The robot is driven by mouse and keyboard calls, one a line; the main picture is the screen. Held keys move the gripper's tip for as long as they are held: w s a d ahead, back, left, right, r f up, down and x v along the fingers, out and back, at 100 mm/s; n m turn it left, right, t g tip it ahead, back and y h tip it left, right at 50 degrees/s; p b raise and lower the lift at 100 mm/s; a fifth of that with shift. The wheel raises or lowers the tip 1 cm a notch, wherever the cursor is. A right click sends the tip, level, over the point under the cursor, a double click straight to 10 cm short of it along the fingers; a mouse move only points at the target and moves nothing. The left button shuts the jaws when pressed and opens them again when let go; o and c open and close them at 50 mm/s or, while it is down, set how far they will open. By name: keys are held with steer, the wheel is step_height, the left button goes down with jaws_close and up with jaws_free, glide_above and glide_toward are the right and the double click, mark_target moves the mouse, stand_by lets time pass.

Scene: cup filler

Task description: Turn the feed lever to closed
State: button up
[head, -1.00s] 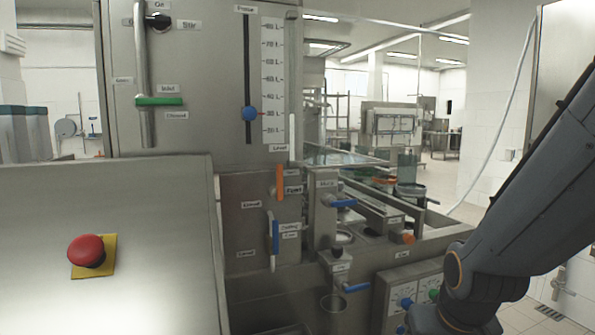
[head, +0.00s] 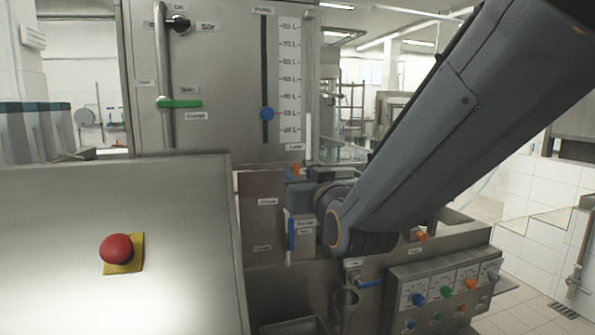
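An upright blue-handled lever (head: 291,234) is on the front of the filler, with a small label beside it too blurred to read for certain. Above it, only the tip of an orange lever (head: 296,169) shows. I cannot tell from the labels which of the two is the feed lever. My gripper (head: 299,193) is in front of the panel, between the orange tip and the blue handle, and covers most of the orange lever. Its fingers are hidden or too small to make out, so whether it touches or holds a lever is unclear.
A red button (head: 117,248) is on the sloped panel at left. A knob box (head: 440,288) stands at lower right. My arm crosses the right side.

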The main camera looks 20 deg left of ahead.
mark_target(296, 173)
steer(key=shift+p+x, duration=0.4)
steer(key=shift+x, duration=1.95)
steer(key=shift+c, duration=0.3)
jaws_close()
